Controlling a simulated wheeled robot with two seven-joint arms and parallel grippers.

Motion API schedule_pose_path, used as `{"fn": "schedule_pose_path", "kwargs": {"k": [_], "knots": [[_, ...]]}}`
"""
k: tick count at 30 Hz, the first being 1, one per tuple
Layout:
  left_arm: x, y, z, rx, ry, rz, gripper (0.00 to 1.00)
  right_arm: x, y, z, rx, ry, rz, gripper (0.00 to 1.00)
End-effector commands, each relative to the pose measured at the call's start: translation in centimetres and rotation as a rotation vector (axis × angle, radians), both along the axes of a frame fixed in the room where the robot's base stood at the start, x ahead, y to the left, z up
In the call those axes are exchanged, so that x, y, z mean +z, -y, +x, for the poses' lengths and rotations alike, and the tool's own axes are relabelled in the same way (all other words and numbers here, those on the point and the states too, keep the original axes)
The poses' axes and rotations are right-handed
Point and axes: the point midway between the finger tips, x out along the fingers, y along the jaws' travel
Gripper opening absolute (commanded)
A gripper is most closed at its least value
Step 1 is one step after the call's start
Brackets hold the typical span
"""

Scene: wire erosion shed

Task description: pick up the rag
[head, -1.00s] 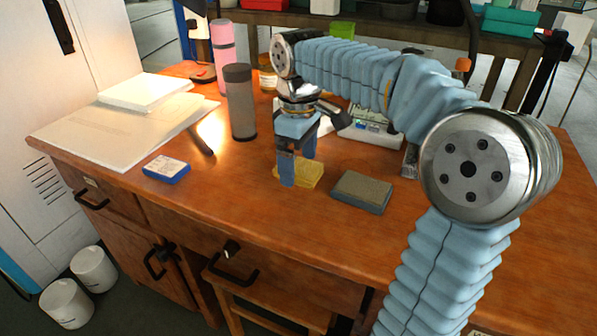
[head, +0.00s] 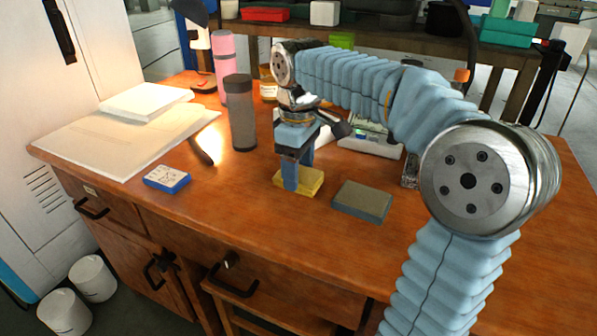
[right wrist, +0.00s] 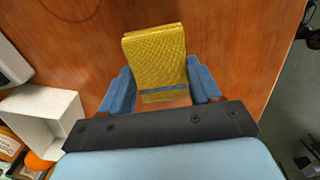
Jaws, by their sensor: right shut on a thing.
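The rag (head: 313,182) is a folded yellow cloth on the wooden desk, near its front edge. It also shows in the right wrist view (right wrist: 155,52), with a woven texture and a blue-grey band across its near end. My right gripper (head: 297,180) reaches down over it from above, its blue fingers on either side. In the right wrist view the right gripper (right wrist: 162,82) is shut on the rag's near part. The rag looks flat on the desk; I cannot tell any gap beneath it. My left gripper is not in view.
A grey-green sponge-like block (head: 362,200) lies just right of the rag. A blue-and-white box (head: 167,179) lies to the left. A grey cylinder (head: 240,112) and a pink bottle (head: 224,62) stand behind. Papers (head: 115,140) cover the desk's left side.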

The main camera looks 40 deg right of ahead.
Motion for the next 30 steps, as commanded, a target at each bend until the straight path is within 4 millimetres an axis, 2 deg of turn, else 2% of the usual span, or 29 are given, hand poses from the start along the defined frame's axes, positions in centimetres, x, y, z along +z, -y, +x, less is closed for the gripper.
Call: {"fn": "schedule_pose_path", "kwargs": {"k": [5, 12, 15, 21, 30], "knots": [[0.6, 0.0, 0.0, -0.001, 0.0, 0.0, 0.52, 3.1, -0.2, 0.0, 0.004, 0.005, -0.001, 0.33], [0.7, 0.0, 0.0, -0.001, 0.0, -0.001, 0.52, 9.1, -3.7, -3.9, 0.003, 0.007, -0.002, 0.33], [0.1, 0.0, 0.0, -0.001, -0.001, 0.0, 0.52, 9.9, -5.6, -6.1, 0.002, 0.005, -0.003, 0.33], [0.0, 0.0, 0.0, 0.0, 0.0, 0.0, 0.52, 11.7, -8.2, -9.1, 0.002, 0.002, -0.001, 0.33], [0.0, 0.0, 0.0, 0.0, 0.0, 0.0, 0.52, 12.5, -9.4, -10.4, 0.001, 0.0, 0.0, 0.33]]}}
